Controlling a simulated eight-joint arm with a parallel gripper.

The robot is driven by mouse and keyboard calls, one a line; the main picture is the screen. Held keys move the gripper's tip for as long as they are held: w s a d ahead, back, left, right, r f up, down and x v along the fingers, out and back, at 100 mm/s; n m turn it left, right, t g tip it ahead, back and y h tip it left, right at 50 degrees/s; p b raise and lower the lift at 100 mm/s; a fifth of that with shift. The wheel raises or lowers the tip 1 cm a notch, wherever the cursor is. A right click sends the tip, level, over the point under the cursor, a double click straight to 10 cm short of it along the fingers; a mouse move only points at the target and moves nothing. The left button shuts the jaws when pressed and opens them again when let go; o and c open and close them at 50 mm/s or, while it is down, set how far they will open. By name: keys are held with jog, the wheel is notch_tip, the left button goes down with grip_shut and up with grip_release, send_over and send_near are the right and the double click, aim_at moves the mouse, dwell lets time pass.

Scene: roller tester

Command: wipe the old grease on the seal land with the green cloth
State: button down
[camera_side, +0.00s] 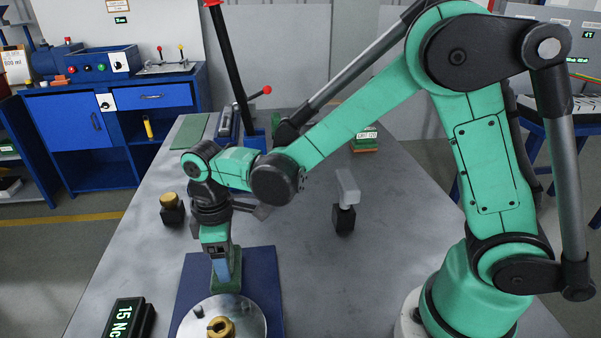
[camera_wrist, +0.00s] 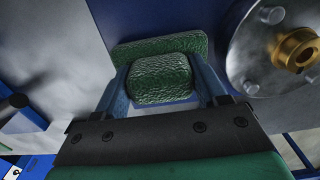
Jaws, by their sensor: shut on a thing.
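My gripper (camera_side: 222,270) points down over the blue mat; in the wrist view (camera_wrist: 161,85) its two blue fingers are closed on the sides of the green cloth (camera_wrist: 160,72). The cloth is a textured green pad with a wider flat part beyond the fingers, and it also shows in the side view (camera_side: 237,272). I cannot tell whether it touches the mat. A round metal disc (camera_side: 250,322) with a brass hub (camera_side: 221,327) stands just in front of the cloth; the disc is at the right in the wrist view (camera_wrist: 247,55). I cannot make out the seal land or any grease.
The blue mat (camera_side: 265,275) lies on a grey table (camera_side: 310,270). A black block with a brass-coloured top (camera_side: 172,210) and a black block with a grey top (camera_side: 345,215) stand apart. A lever (camera_side: 235,70) rises behind.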

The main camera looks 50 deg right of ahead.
jog(key=shift+r, duration=2.9)
